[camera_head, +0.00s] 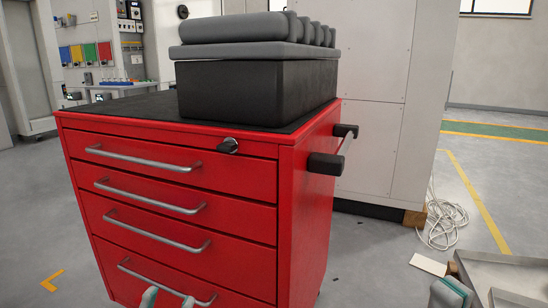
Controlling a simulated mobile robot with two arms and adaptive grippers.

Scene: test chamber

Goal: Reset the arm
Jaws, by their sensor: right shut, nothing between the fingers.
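My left gripper (168,299) shows only its two teal fingertips at the bottom edge, in front of the lowest visible drawer of the red cabinet. The fingertips stand apart with nothing seen between them, so it is open. My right gripper (452,292) shows in part at the bottom right, as a teal and grey piece. It is shut with nothing held. Both arms are mostly outside the view.
A red tool cabinet (235,222) with silver drawer handles stands close in front. A black case with grey padding (245,88) sits on top. White cables (441,222) lie on the floor at right. A pale tray-like object (495,268) is at the lower right.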

